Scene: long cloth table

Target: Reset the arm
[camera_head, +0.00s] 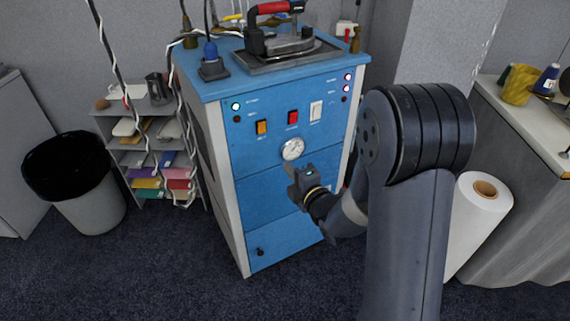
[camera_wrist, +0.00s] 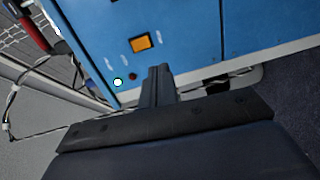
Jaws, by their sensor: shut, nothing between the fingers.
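My gripper (camera_head: 298,184) is in front of the blue cabinet (camera_head: 265,204) in the head view, just below its round gauge. The fingers look shut with nothing between them. In the wrist view my gripper (camera_wrist: 158,72) shows as dark fingers close together, in front of the blue panel (camera_wrist: 190,35). An orange switch (camera_wrist: 140,43) and a lit green lamp (camera_wrist: 118,82) show on that panel. I cannot tell whether the fingers touch the cabinet.
An iron with a red handle (camera_head: 282,40) stands on the cabinet top. A black-lined bin (camera_head: 92,212) and a shelf of folders (camera_head: 128,140) are at left. A white roll (camera_head: 480,222) stands by the cloth table (camera_head: 530,205) at right. Dark carpet (camera_head: 180,265) is clear in front.

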